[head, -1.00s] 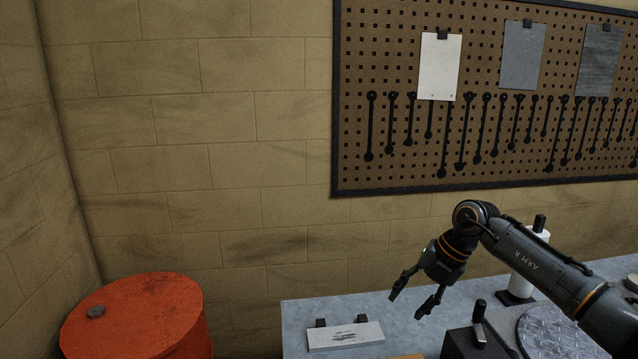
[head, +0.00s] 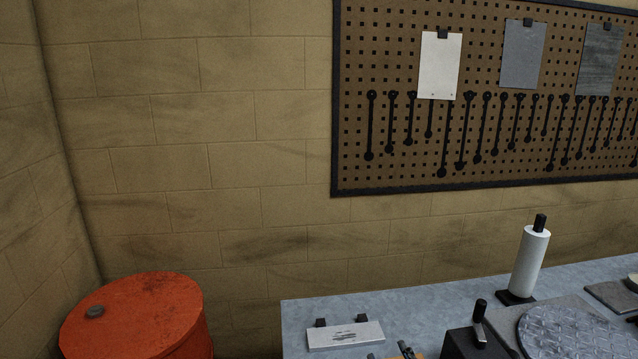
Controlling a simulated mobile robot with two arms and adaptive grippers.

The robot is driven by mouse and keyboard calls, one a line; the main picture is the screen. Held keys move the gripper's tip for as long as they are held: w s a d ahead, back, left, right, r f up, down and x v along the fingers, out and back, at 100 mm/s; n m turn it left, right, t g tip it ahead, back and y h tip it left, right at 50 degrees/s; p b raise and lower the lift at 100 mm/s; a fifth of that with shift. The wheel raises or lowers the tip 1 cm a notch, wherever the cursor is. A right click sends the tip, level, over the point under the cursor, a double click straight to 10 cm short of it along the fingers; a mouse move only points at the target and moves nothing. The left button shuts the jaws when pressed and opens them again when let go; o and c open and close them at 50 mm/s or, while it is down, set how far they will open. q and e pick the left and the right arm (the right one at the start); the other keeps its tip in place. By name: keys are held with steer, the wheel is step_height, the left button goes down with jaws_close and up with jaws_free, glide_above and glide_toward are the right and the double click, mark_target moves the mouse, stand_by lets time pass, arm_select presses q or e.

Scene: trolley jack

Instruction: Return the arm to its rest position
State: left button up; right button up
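Two small dark tips (head: 389,352), which look like the fingertips of my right gripper, show at the bottom edge of the head view, in front of the white labelled block. They stand apart with nothing seen between them. The rest of that gripper and its arm are below the picture. My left gripper is not in view. No trolley jack can be made out.
A grey bench (head: 460,292) holds a white labelled block (head: 345,336), a dark box with a lever (head: 478,335), a round tread plate (head: 565,335) and a paper roll (head: 530,262). An orange drum (head: 140,320) stands left. A pegboard (head: 400,150) hangs behind.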

steer(key=s+d+f+m+g, duration=0.15)
steer(key=s+f+g, duration=0.35)
steer(key=s, duration=0.5)
steer(key=s+d+f+m+g+h, duration=0.1)
steer(key=s+d+f+g, duration=0.25)
steer(key=s+f, duration=0.4)
steer(key=s+d+f+m+g, duration=0.15)
steer(key=s+f+g, duration=0.25)
steer(key=s, duration=0.7)
step_height(320, 180, down, 32)
steer(key=s+g+b, duration=0.2)
steer(key=b, duration=0.4)
steer(key=s+d+f+b, duration=0.1)
steer(key=s+f+b, duration=0.1)
steer(key=s+f, duration=0.6)
steer(key=s+d+f+n+b, duration=0.1)
steer(key=s+d+f+b, duration=0.1)
steer(key=s+f, duration=0.6)
step_height(320, 180, down, 4)
steer(key=shift+d+r+g+h, duration=0.25)
steer(key=shift+d+g+h, duration=0.05)
steer(key=shift+g, duration=0.05)
steer(key=shift+s, duration=0.1)
